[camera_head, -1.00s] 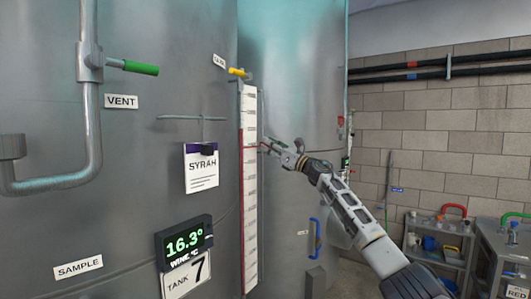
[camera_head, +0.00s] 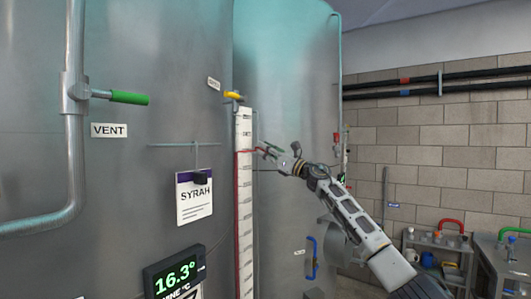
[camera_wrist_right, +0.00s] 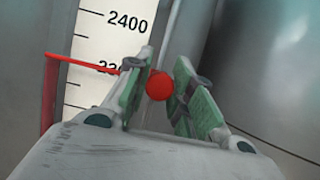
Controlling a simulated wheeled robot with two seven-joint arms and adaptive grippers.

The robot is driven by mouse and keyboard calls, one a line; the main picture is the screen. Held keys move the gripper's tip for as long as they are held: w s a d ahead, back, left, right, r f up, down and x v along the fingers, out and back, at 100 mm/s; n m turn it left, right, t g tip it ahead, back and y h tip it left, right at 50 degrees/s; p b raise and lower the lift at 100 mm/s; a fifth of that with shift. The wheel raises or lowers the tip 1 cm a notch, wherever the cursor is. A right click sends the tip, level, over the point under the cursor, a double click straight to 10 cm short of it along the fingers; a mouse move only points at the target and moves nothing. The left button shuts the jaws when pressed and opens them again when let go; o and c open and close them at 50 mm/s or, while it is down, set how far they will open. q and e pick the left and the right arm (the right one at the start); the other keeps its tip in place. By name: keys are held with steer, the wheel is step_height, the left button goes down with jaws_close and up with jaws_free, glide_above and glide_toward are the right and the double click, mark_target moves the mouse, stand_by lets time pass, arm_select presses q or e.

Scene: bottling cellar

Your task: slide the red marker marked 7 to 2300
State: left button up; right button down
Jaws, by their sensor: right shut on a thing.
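The red marker's round knob (camera_wrist_right: 159,85) sits between the fingers of my right gripper (camera_wrist_right: 160,92), which is shut on it. Its thin red pointer (camera_wrist_right: 90,64) runs left across the white scale (camera_wrist_right: 102,40). In the wrist view the pointer crosses close to a partly hidden number starting with 23, below 2400. In the head view my right gripper (camera_head: 277,153) is at the upper part of the scale (camera_head: 244,215), and the marker there is small. The number on the marker is not readable. My left gripper is out of view.
A red column (camera_head: 236,200) runs up the scale's left edge to about the pointer. A yellow-handled valve (camera_head: 233,95) is above the scale. A SYRAH card (camera_head: 194,205) and a lit display (camera_head: 174,277) are on the left tank. A cart (camera_head: 438,250) stands at lower right.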

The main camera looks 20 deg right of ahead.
steer(key=shift+d, duration=0.1)
steer(key=c, duration=1.3)
jaws_free()
steer(key=shift+o, duration=0.2)
steer(key=v, duration=1.2)
